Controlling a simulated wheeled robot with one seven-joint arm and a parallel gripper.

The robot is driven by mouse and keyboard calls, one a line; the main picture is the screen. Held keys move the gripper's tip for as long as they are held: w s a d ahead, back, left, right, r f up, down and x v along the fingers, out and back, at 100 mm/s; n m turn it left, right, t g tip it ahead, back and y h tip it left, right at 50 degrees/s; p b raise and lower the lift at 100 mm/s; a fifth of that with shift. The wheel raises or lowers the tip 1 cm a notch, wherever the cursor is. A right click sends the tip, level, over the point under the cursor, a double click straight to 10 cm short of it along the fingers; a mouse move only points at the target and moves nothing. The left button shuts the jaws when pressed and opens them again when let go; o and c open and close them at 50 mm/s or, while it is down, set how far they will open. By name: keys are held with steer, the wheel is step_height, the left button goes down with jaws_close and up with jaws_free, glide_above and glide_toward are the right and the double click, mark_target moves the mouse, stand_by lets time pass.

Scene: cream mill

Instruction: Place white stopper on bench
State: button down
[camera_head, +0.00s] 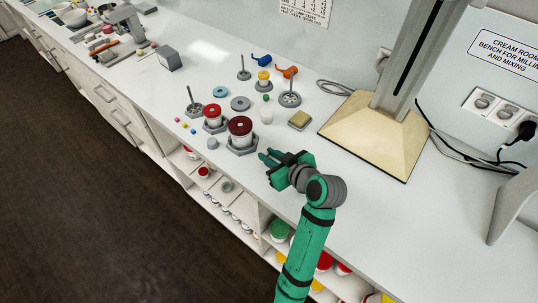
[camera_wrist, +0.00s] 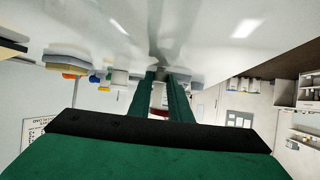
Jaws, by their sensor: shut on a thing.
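My gripper (camera_head: 267,157) is low over the front edge of the white bench (camera_head: 335,185), just right of and in front of the larger dark-red jar (camera_head: 240,126). In the wrist view, its two green fingers (camera_wrist: 161,76) are shut on the white stopper (camera_wrist: 158,95), of which only a pale patch shows between them. The fingers hide most of it, and red shows just below that patch. In the head view I cannot make out the stopper in the jaws.
A smaller red-topped jar (camera_head: 213,117) stands behind the larger one. A small white cylinder (camera_head: 266,115), a yellow-topped block (camera_head: 299,119) and round grey parts (camera_head: 241,103) stand farther back. A cream-based stand (camera_head: 372,135) is at right. The bench in front of it is clear.

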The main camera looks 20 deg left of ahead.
steer(key=shift+f, duration=0.1)
steer(key=c, duration=1.6)
jaws_free()
steer(key=shift+c, duration=0.2)
steer(key=v, duration=1.1)
steer(key=shift+w, duration=0.15)
steer(key=shift+s+d+r, duration=0.3)
steer(key=shift+s+d, duration=0.1)
steer(key=shift+s, duration=0.05)
